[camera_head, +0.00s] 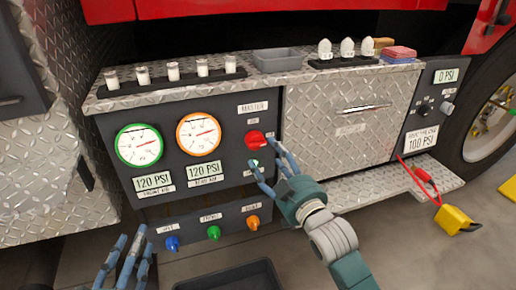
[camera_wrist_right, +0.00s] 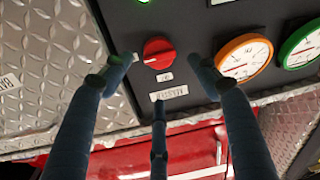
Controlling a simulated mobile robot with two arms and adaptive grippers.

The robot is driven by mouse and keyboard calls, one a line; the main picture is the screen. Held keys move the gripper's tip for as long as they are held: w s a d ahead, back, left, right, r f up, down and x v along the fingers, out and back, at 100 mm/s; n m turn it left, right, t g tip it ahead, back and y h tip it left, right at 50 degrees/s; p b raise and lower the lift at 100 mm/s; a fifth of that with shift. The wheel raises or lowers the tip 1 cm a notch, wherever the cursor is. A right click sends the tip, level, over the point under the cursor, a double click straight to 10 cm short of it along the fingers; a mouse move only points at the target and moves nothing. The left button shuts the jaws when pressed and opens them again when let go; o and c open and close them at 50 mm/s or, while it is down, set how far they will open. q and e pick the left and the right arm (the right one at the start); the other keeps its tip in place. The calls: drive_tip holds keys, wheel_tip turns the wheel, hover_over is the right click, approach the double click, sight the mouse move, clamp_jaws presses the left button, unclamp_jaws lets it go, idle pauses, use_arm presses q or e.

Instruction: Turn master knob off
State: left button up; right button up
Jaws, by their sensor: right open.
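The red master knob (camera_head: 256,140) is on the dark gauge panel, below the "MASTER" label and to the right of the gauges. My right gripper (camera_head: 268,167) is open with its fingers near the panel just below and right of the knob. In the right wrist view, the red knob (camera_wrist_right: 158,53) shows between the spread fingertips of my right gripper (camera_wrist_right: 158,66). No finger is clearly closed on it. The small label by the knob is unreadable there. My left gripper (camera_head: 126,258) is at the bottom left, below the panel, with its fingers apart and empty.
Two gauges, green-rimmed (camera_head: 140,146) and orange-rimmed (camera_head: 198,133), sit left of the knob. Blue (camera_head: 172,243), green (camera_head: 214,232) and orange (camera_head: 252,222) knobs line the lower strip. A ledge above carries a grey tray (camera_head: 277,60) and several small items. A drawer front (camera_head: 350,125) is to the right.

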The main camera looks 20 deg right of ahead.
sight(258, 144)
drive_tip(key=w, duration=0.2)
drive_tip(key=w+b, duration=0.1)
drive_tip(key=w, duration=0.2)
drive_tip(key=w+a, duration=0.1)
drive_tip(key=w, duration=0.1)
drive_tip(key=shift+w+f+b, duration=0.1)
drive_tip(key=shift+w+b, duration=0.05)
drive_tip(key=shift+b, duration=0.15)
use_arm(q)
wheel_tip(258, 144, up, 10)
drive_tip(key=d+t+h, duration=0.1)
drive_tip(key=t+h, duration=0.1)
drive_tip(key=t, duration=0.3)
drive_tip(key=shift+s+r, duration=0.25)
drive_tip(key=shift+s, duration=0.1)
use_arm(e)
drive_tip(key=shift+w, duration=0.35)
use_arm(q)
drive_tip(key=shift+d, duration=0.1)
use_arm(e)
drive_tip(key=c, duration=1.1)
